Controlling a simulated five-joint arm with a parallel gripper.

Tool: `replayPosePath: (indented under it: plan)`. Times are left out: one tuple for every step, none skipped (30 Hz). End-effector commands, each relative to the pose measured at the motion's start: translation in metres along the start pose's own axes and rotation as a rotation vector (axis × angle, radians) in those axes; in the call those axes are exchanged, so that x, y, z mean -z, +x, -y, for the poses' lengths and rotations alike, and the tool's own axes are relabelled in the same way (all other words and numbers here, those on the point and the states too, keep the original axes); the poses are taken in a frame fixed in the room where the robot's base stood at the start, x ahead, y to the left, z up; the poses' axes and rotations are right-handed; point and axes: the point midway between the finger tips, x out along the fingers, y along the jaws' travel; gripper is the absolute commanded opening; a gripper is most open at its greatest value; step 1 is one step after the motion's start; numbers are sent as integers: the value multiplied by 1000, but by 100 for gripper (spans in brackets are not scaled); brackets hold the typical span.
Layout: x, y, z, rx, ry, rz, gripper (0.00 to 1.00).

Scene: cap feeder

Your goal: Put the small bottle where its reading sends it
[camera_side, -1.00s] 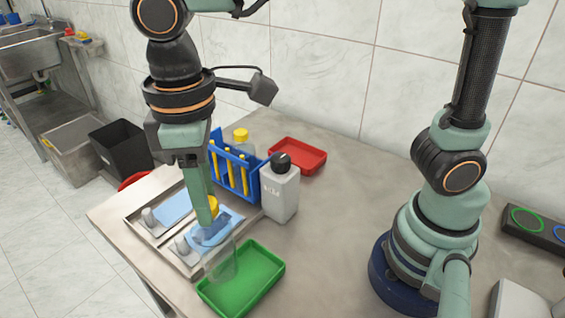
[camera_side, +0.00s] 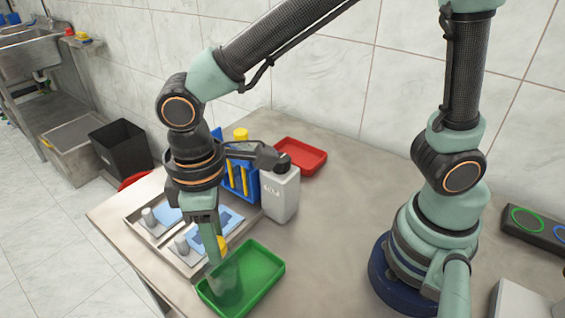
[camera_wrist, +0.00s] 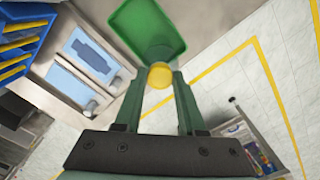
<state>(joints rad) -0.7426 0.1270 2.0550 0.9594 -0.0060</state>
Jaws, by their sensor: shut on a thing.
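A small clear bottle (camera_side: 229,287) with a yellow cap (camera_side: 222,244) is in my gripper (camera_side: 215,257). The bottle looks upright. In the side view its body overlaps the left part of the green tray (camera_side: 266,252); whether it touches the tray floor I cannot tell. In the wrist view the yellow cap (camera_wrist: 160,76) is between my fingertips (camera_wrist: 160,80), and the green tray (camera_wrist: 135,22) shows just beyond it. A red tray (camera_side: 305,154) lies empty at the back. No reading is legible on the bottle.
A metal tray (camera_side: 135,217) with blue pads and grey knobs is left of the green tray. A black bin (camera_side: 121,150) is beyond the table. The table's middle is clear.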

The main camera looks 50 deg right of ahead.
Motion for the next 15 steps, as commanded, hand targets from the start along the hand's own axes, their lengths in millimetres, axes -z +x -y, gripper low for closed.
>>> replayPosePath:
  plan:
    - [0, 1, 0, 0, 0, 0, 0]
    - [0, 2, 0, 0, 0, 0, 0]
    - [0, 3, 0, 0, 0, 1, 43]
    - [0, 3, 0, 0, 0, 1, 55]
    - [0, 3, 0, 0, 0, 1, 66]
    - [0, 3, 0, 0, 0, 1, 69]
    - [0, 2, 0, 0, 0, 1, 69]
    - [0, 2, 0, 0, 0, 1, 69]
    - [0, 2, 0, 0, 0, 1, 69]
    - [0, 2, 0, 0, 0, 0, 69]
    - [0, 2, 0, 0, 0, 0, 69]
    - [0, 2, 0, 0, 0, 0, 69]
    - [0, 2, 0, 0, 0, 0, 69]
    - [0, 2, 0, 0, 0, 0, 69]
    - [0, 1, 0, 0, 0, 0, 69]
